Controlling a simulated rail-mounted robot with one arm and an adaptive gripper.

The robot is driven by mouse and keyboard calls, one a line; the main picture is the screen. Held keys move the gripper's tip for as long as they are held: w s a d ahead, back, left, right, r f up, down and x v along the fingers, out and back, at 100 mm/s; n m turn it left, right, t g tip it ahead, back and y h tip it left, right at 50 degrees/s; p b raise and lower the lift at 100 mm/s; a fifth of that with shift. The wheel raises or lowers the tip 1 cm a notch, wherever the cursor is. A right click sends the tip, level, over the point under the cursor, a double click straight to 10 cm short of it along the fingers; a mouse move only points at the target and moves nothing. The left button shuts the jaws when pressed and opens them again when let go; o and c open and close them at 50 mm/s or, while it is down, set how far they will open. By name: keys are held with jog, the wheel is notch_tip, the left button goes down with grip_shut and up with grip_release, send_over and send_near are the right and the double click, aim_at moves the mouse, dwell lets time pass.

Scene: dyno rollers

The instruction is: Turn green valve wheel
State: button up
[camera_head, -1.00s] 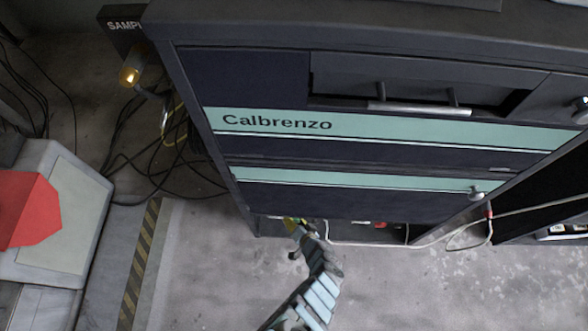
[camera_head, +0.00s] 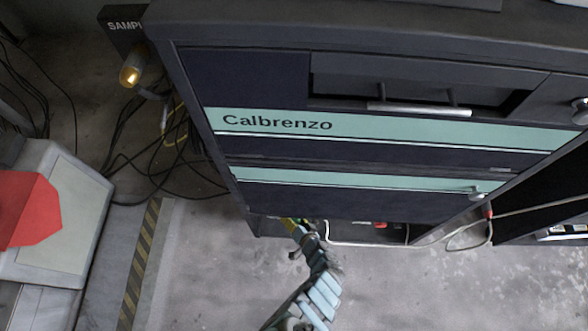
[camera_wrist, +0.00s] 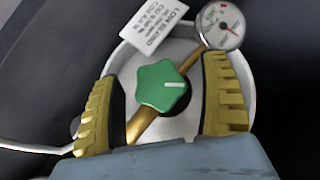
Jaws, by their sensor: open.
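The green valve wheel (camera_wrist: 160,86) shows in the wrist view, a small lobed knob with a white mark on its right side. It sits in front of a round white plate (camera_wrist: 180,52) with a dark hole. My gripper (camera_wrist: 166,100) is open, with one yellow ribbed finger on each side of the wheel. Gaps show between the wheel and both fingers. In the head view my gripper (camera_head: 290,224) reaches under the lower edge of the dark cabinet (camera_head: 330,198). The wheel is hidden there.
A brass pipe (camera_wrist: 142,122) runs below the wheel. A pressure gauge (camera_wrist: 221,26) and a white printed tag (camera_wrist: 156,24) are just above it. A white hose (camera_head: 380,244) runs along the cabinet's base. Open concrete floor (camera_head: 420,290) lies in front.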

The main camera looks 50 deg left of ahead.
jog(key=shift+d+r, duration=0.15)
jog(key=shift+r, duration=0.05)
jog(key=v, duration=0.7)
dwell(1.0)
jog(key=shift+s, duration=0.1)
jog(key=shift+f, duration=0.1)
